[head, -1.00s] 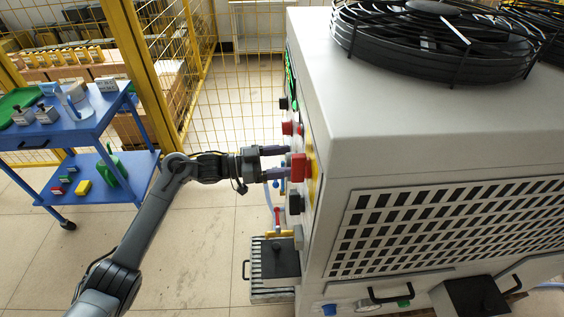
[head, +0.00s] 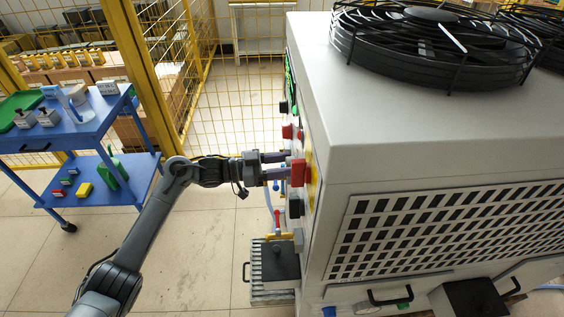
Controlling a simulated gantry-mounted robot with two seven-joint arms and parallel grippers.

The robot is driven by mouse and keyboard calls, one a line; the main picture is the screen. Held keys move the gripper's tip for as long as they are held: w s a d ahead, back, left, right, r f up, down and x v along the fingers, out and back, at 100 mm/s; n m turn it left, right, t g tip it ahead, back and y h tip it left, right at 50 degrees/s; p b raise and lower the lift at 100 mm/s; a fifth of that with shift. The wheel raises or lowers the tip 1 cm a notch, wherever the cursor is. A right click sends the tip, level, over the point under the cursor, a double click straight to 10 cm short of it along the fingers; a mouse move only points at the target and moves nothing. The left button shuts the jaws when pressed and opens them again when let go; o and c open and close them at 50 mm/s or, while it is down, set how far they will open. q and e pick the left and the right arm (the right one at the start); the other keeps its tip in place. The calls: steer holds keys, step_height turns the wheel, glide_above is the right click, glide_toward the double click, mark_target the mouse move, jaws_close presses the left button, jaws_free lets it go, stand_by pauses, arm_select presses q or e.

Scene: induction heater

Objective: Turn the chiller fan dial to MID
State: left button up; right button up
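The white chiller cabinet (head: 400,140) stands at the right, its control panel seen nearly edge-on on its left side. A red switch handle (head: 298,173) on a yellow plate (head: 312,174) sticks out of the panel. Black knobs (head: 295,208) and a red button (head: 287,131) also stick out. I cannot make out which is the fan dial or read any MID mark. My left gripper (head: 279,165) points at the panel, its two fingers apart, tips close beside the red handle. Whether they touch anything there is hidden. My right gripper is not in view.
A black fan guard (head: 435,45) tops the cabinet. A blue cart (head: 75,130) with small parts stands at the left, before a yellow mesh fence (head: 240,100). A grey box with a black handle (head: 275,258) sits low below the panel. Open floor lies between cart and cabinet.

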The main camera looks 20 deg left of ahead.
arm_select(q)
steer(key=n+g+p, duration=0.1)
steer(key=n+p, duration=0.9)
steer(key=p, duration=0.2)
steer(key=shift+w+n, duration=0.15)
steer(key=shift+n, duration=0.25)
stand_by(0.3)
steer(key=o, duration=1.1)
steer(key=shift+c, duration=0.2)
steer(key=shift+a, duration=0.15)
steer(key=p+v, duration=0.1)
steer(key=v, duration=0.9)
steer(key=shift+s+a+r, duration=0.25)
